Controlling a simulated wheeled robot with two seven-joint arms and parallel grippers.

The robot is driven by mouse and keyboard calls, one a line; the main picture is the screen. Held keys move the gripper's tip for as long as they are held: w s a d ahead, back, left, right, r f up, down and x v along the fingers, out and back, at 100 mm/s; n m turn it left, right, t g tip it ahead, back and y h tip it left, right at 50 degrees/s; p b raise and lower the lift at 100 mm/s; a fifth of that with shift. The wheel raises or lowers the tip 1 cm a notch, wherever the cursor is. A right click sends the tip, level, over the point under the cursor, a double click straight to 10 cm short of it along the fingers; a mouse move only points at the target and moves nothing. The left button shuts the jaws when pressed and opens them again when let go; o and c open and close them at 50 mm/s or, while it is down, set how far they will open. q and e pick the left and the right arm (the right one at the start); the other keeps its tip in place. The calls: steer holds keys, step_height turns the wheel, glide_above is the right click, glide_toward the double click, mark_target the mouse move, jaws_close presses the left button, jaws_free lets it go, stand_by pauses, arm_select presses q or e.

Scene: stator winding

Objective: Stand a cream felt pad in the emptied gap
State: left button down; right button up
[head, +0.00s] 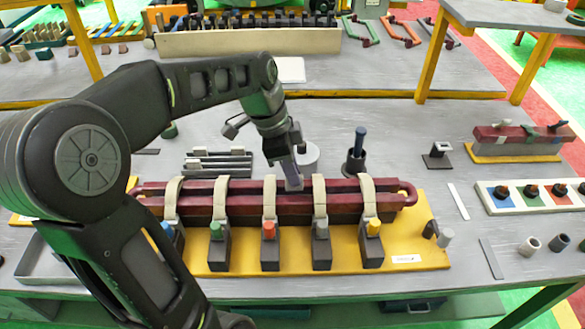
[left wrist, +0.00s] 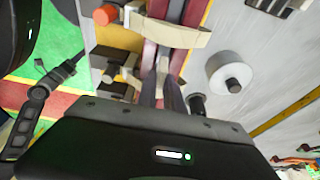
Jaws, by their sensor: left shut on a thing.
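The assembly of long dark-red bars (head: 245,203) lies on a yellow board (head: 420,250), with several cream straps (head: 320,195) over it. My left gripper (head: 290,168) points down over the bars, between the middle strap and the one to its right. In the left wrist view the red bars (left wrist: 165,25) and a cream strap (left wrist: 165,33) are close to the fingers (left wrist: 160,92). I cannot identify the piece as the felt pad.
Dark clamp blocks with coloured knobs (head: 270,250) stand along the front of the bars. A white roll (head: 308,156) and a dark holder with a blue-topped tool (head: 357,155) stand close behind. Grey racks (head: 218,160) lie behind left. The table at right has a clear patch.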

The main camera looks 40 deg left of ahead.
arm_select(q)
steer(key=shift+f+b, duration=0.9)
steer(key=shift+f, duration=0.4)
steer(key=c, duration=1.4)
jaws_free()
steer(key=shift+r, duration=0.1)
steer(key=v, duration=0.7)
steer(key=shift+r+b, duration=0.3)
